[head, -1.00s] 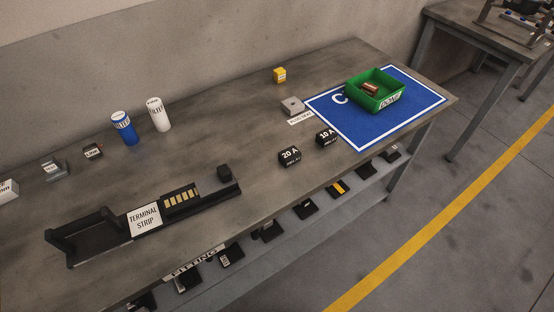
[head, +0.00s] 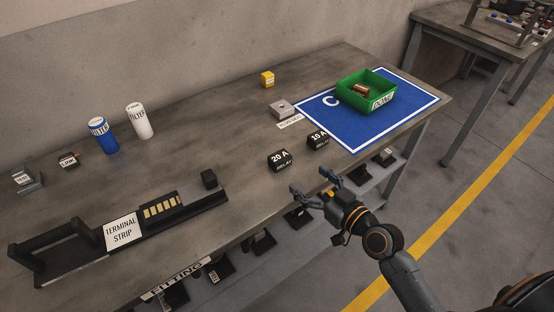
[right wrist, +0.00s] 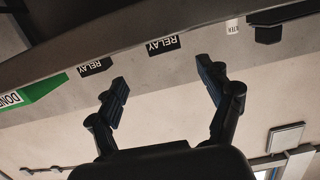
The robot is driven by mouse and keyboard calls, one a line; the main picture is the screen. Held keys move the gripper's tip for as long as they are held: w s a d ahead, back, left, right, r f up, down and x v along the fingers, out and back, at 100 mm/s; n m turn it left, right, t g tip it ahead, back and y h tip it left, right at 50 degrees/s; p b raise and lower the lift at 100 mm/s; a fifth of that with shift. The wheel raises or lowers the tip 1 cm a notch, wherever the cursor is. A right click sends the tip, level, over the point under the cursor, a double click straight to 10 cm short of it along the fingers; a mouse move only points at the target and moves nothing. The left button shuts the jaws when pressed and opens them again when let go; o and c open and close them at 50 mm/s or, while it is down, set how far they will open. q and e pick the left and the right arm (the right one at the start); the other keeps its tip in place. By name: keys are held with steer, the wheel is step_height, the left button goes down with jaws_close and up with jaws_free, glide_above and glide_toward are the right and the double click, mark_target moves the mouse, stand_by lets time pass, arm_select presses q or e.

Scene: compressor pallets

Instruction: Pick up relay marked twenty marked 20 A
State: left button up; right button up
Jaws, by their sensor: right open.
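The black relay marked 20 A (head: 280,160) sits upright on the workbench near its front edge. A second black relay marked 10 A (head: 318,140) sits to its right. My right gripper (head: 316,187) is open and empty, in front of the bench edge and to the lower right of the 20 A relay, apart from it. In the right wrist view two RELAY labels show beyond the spread fingers (right wrist: 162,76). The relay farther from the green bin, by its place the 20 A one (right wrist: 162,44), lies beyond the gap between the fingers. My left gripper is not in view.
A black terminal strip (head: 122,231) lies left along the front edge. A green DONE bin (head: 382,100) stands on a blue mat (head: 410,114) at the right. Items sit on a lower shelf.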

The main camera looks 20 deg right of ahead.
mark_target(284, 162)
steer(key=x, duration=0.5)
steer(key=shift+w, duration=0.1)
steer(key=shift+a+p+x, duration=0.15)
steer(key=shift+p+x, duration=0.25)
steer(key=shift+x, duration=0.95)
steer(key=shift+a+p+x, duration=0.2)
steer(key=shift+p+x, duration=0.2)
steer(key=shift+x, duration=0.95)
steer(key=shift+r, duration=0.15)
steer(key=c, duration=1.2)
